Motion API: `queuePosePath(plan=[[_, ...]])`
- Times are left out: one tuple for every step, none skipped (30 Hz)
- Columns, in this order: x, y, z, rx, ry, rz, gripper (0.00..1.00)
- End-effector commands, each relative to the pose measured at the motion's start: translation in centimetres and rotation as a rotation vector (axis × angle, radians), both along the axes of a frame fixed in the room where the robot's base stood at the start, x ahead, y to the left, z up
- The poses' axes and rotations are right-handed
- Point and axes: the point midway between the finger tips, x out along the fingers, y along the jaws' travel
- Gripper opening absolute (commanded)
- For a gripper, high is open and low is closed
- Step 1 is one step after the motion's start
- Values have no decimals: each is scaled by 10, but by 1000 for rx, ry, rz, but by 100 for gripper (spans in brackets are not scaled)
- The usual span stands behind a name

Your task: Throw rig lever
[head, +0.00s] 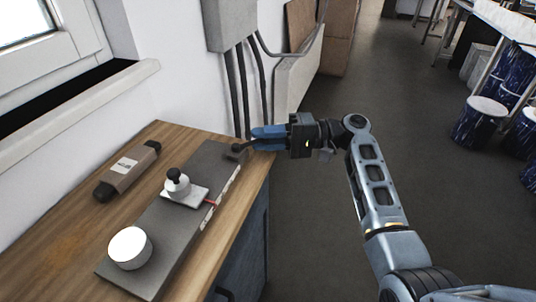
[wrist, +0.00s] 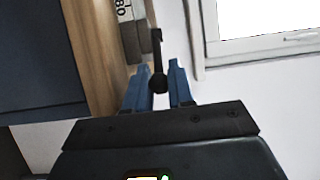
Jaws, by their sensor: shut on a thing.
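The rig is a long dark grey plate (head: 150,228) on the wooden bench. Its lever (head: 236,151), dark with a round end, is at the plate's far end. In the wrist view the lever (wrist: 157,50) is a dark bar with a ball knob (wrist: 158,84) between my blue fingers. My gripper (head: 256,138) reaches in from the right at the bench's far corner, and it also shows in the wrist view (wrist: 157,82). It is shut on the lever near its knob. The fingers partly hide the lever in the head view.
On the plate stand a white round cylinder (head: 130,247) and a black knob (head: 176,180) on a white block, with a red pointer beside a pale scale. A brown device (head: 127,171) lies left on the bench (head: 63,235). A grey wall box (head: 229,22) with cables hangs behind.

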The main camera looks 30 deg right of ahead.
Motion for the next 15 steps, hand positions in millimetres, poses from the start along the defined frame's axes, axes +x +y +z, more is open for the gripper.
queuePosePath(plan=[[4,-1,-5,-1,-1,31,0],[5,0,-5,-2,-2,51,0],[7,0,-5,-1,-1,74,0],[8,0,-4,-1,-1,91,0],[9,0,-4,-1,0,106,0],[10,1,-4,-1,-1,125,0],[11,1,-3,0,-1,137,0],[11,1,-3,-1,0,149,0],[12,1,-3,0,0,163,0],[13,1,-2,0,0,172,0],[13,1,-2,0,0,180,0],[14,2,-2,0,1,190,0],[14,2,-2,0,0,195,0],[14,2,-2,0,0,200,0],[15,2,-1,0,1,205,0]])
